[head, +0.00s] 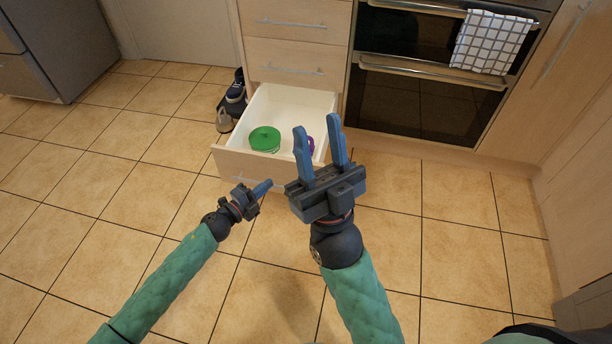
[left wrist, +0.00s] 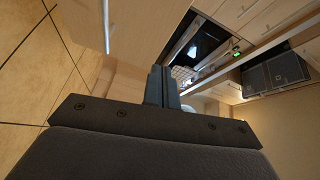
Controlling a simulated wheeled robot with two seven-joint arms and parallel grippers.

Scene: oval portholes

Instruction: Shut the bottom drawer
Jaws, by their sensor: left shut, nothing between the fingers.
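The bottom drawer (head: 228,164) is pulled out, with a pale wood front and a white inside. A green round-lidded tub (head: 264,139) and a purple thing (head: 310,145), partly hidden by my right gripper, are in it. My left gripper (head: 264,187) is shut and empty, its tips just before the drawer front by the handle; I cannot tell whether they touch. Its closed fingers show in the left wrist view (left wrist: 162,88), beside a wood panel with a bar handle. My right gripper (head: 317,126) is open and empty, overlapping the drawer's right side in the picture.
Two closed drawers (head: 292,62) are above. An oven (head: 428,100) with a checked towel (head: 490,41) stands to the right. Shoes (head: 232,100) lie on the floor left of the drawer. The tiled floor (head: 110,165) to the left is clear.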

